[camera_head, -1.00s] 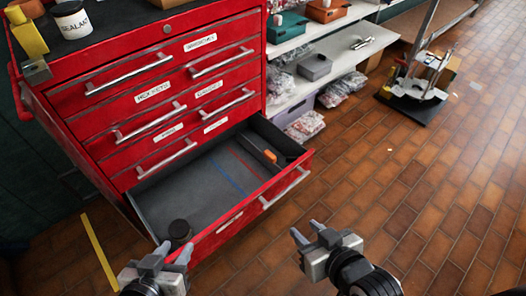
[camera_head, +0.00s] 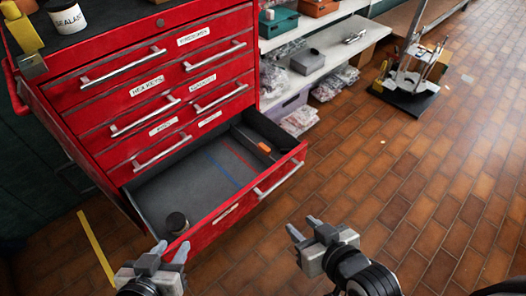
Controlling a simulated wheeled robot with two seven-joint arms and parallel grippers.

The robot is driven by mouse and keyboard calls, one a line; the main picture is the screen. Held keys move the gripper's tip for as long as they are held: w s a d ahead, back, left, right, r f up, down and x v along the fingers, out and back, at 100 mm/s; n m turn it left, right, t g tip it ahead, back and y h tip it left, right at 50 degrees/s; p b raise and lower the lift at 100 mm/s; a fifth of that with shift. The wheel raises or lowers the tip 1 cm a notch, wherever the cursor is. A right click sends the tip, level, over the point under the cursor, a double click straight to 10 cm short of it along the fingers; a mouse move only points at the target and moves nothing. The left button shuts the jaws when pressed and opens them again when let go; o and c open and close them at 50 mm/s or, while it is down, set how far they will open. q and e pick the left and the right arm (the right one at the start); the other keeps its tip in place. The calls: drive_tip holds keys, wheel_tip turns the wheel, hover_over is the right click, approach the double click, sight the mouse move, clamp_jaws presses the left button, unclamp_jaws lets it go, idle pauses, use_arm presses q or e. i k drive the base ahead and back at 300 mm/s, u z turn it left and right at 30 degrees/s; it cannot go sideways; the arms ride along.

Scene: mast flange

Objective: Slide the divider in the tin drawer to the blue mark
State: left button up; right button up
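The open bottom drawer (camera_head: 208,229) of the red cabinet has a grey floor. A blue mark (camera_head: 222,169) crosses the floor right of its middle, and a red line (camera_head: 240,158) lies to the right of it. A dark divider (camera_head: 252,142) stands near the drawer's right end, right of both lines. An orange item (camera_head: 264,148) shows beside it; I cannot tell whether they touch. My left gripper (camera_head: 171,250) is open and empty, at the drawer's front left corner. My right gripper (camera_head: 304,227) is open and empty, in front of the drawer's right part and apart from it.
A dark round jar (camera_head: 177,223) stands in the drawer's front left corner, close to my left gripper. The drawer front has bar handles (camera_head: 280,181). Shelves (camera_head: 325,70) with boxes and bags stand at the right of the cabinet.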

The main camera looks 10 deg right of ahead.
sight(261, 150)
drive_tip(key=k, duration=1.05)
drive_tip(key=z, duration=0.7)
drive_tip(key=i, duration=1.05)
drive_tip(key=u, duration=0.75)
drive_tip(key=i, duration=0.8)
drive_tip(key=u, duration=0.9)
